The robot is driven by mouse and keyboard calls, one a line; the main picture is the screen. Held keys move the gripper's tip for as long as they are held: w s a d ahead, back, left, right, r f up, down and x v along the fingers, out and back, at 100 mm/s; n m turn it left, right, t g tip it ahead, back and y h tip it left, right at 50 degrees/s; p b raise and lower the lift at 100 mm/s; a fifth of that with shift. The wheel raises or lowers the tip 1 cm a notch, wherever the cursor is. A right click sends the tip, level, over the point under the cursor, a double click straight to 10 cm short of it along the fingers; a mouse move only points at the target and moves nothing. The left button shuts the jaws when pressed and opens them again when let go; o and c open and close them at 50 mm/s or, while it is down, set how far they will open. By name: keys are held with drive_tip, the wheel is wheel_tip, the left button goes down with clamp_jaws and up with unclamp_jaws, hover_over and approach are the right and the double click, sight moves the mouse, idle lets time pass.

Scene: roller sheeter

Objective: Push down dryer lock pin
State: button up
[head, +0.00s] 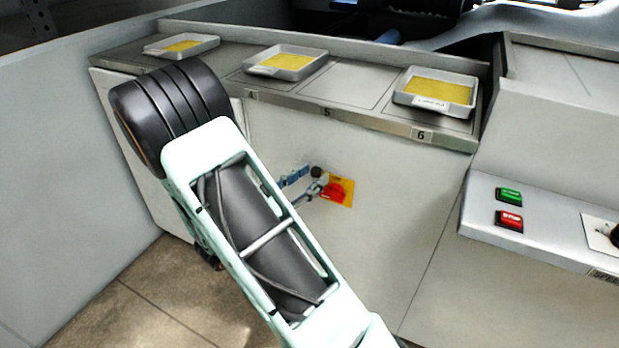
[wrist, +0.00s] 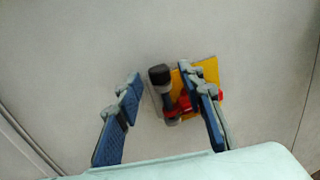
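The dryer lock pin (wrist: 160,76) is a dark upright cylinder with a black top, beside a red rotary switch (wrist: 184,101) on a yellow plate (wrist: 207,73). My gripper (wrist: 161,82) is open, with its blue-padded fingers on either side of the pin in the wrist view. The right finger covers part of the switch and plate. In the head view, my gripper (head: 306,183) is at the front panel, by the pin's black top (head: 316,172) and left of the red switch (head: 334,192). I cannot tell whether a finger touches the pin.
Several trays with yellow contents, one a white tray (head: 434,103), stand on the counter above the panel (head: 400,180). At right, a ledge carries a green button (head: 508,196) and a red stop button (head: 509,220). A grey wall (head: 60,170) stands at left.

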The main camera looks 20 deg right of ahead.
drive_tip(key=v, duration=1.2)
